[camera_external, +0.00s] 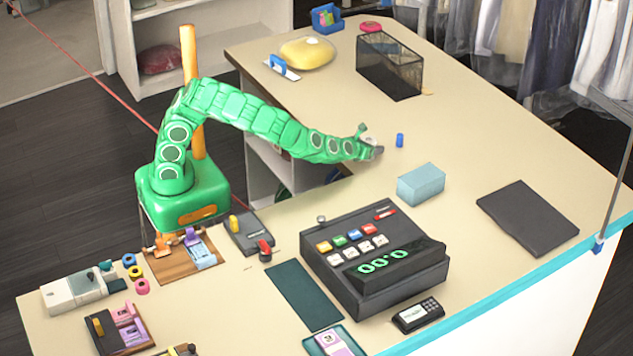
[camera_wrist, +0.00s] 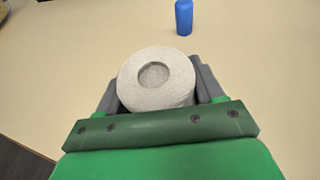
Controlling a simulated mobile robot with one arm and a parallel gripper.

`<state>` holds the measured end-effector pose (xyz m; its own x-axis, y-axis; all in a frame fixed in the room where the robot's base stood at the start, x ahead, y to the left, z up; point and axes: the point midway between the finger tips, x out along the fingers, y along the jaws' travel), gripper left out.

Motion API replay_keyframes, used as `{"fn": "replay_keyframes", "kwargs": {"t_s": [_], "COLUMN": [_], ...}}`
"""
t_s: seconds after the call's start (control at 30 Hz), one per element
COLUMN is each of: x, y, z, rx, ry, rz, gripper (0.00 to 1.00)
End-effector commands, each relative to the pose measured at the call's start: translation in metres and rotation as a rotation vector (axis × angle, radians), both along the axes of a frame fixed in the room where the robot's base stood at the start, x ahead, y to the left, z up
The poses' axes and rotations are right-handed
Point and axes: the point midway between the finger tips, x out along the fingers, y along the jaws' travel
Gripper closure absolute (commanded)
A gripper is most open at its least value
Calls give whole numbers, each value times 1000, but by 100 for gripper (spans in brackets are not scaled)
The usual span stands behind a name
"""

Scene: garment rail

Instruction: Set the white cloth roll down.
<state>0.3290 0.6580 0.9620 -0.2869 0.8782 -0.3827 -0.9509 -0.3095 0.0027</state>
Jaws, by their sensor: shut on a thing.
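The white cloth roll (camera_wrist: 155,92) sits between the two grey fingers of my gripper (camera_wrist: 157,85) in the wrist view, its round end with a hollow centre facing the camera. My gripper is shut on it. In the external view my gripper (camera_external: 372,150) is over the counter (camera_external: 455,120), left of a small blue cylinder, and the roll is mostly hidden by the fingers. I cannot tell whether the roll touches the counter.
The blue cylinder (camera_external: 400,140) stands close to my gripper. A black mesh basket (camera_external: 389,68) stands at the back. The counter right of the blue cylinder is clear.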

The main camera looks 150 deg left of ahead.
Motion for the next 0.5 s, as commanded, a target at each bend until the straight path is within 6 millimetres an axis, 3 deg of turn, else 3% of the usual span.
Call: {"fn": "replay_keyframes", "kwargs": {"t_s": [0.03, 0.07, 0.2, 0.5], "x": [0, 0, 0, 0], "y": [0, 0, 0, 0], "z": [-2, -2, -1, -1], "rx": [0, 0, 0, 0], "ry": [1, 1, 0, 0], "rz": [0, 0, 0, 0], "gripper": [65, 32, 10, 8]}}
